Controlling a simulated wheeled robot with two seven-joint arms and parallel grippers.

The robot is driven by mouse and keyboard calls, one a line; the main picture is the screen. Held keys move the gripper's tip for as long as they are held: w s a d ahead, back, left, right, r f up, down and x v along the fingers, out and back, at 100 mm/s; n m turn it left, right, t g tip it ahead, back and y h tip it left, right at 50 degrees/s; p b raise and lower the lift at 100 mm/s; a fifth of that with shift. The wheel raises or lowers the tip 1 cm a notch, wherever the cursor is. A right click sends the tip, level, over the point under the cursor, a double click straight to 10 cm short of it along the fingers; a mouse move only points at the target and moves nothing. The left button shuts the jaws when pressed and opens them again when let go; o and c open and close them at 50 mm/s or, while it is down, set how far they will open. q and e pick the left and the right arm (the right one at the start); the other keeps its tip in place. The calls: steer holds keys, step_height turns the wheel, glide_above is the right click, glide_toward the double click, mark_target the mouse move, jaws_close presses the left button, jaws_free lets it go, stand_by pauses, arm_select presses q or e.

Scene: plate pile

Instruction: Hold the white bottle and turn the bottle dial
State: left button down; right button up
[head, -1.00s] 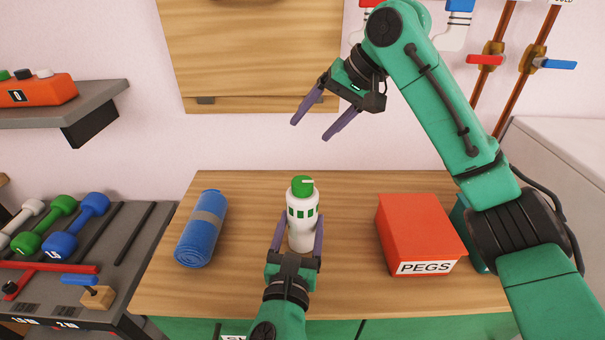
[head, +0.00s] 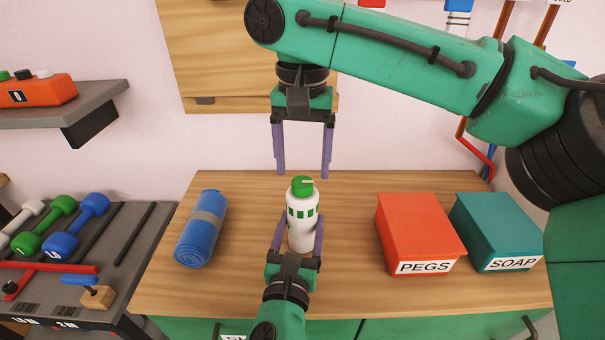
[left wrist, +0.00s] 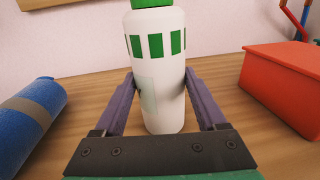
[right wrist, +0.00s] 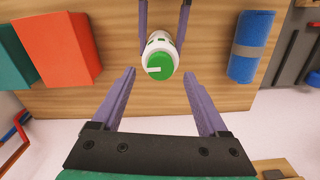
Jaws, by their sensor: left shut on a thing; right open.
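The white bottle (head: 302,222) stands upright on the wooden table, with a band of green squares and a green dial (head: 302,186) on top. The dial carries a white pointer mark. My left gripper (head: 294,240) is shut on the bottle's body, one finger on each side; the left wrist view shows the bottle (left wrist: 158,90) between the fingers. My right gripper (head: 303,172) is open and empty, pointing down above and behind the bottle. In the right wrist view the dial (right wrist: 160,66) lies just beyond the open fingers (right wrist: 160,75), between their lines.
A rolled blue mat (head: 202,230) lies left of the bottle. A red PEGS box (head: 418,232) and a teal SOAP box (head: 497,230) stand to the right. A dumbbell rack (head: 75,255) is at far left. The table around the bottle is clear.

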mark_target(303, 181)
steer(key=shift+f, duration=1.55)
jaws_close()
